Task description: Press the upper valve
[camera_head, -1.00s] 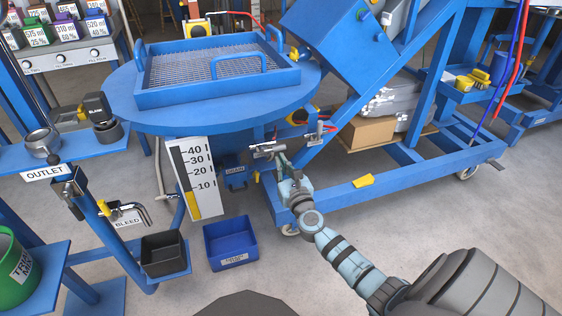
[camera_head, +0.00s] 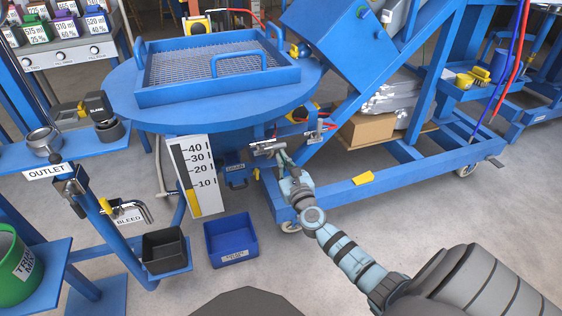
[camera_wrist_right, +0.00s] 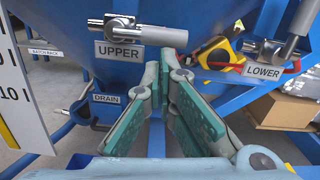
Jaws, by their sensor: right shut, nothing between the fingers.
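The upper valve (camera_wrist_right: 150,34) is a grey metal valve with a thick cylindrical lever pointing right, above the "UPPER" label (camera_wrist_right: 118,51) in the right wrist view. In the head view the upper valve (camera_head: 266,147) sits under the round blue platform. My right gripper (camera_wrist_right: 167,58) is shut and empty, its teal-padded fingertips just below the lever's right part. I cannot tell whether they touch it. In the head view my right gripper (camera_head: 283,158) reaches up to the valve and partly overlaps it. My left gripper is not in view.
The lower valve (camera_wrist_right: 280,48) with its "LOWER" label (camera_wrist_right: 262,72) is to the right, beside a yellow-and-black object (camera_wrist_right: 218,50). A "DRAIN" label (camera_wrist_right: 106,99) is below left. The level gauge (camera_head: 198,177) stands left of my gripper. A blue bin (camera_head: 231,240) is on the floor.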

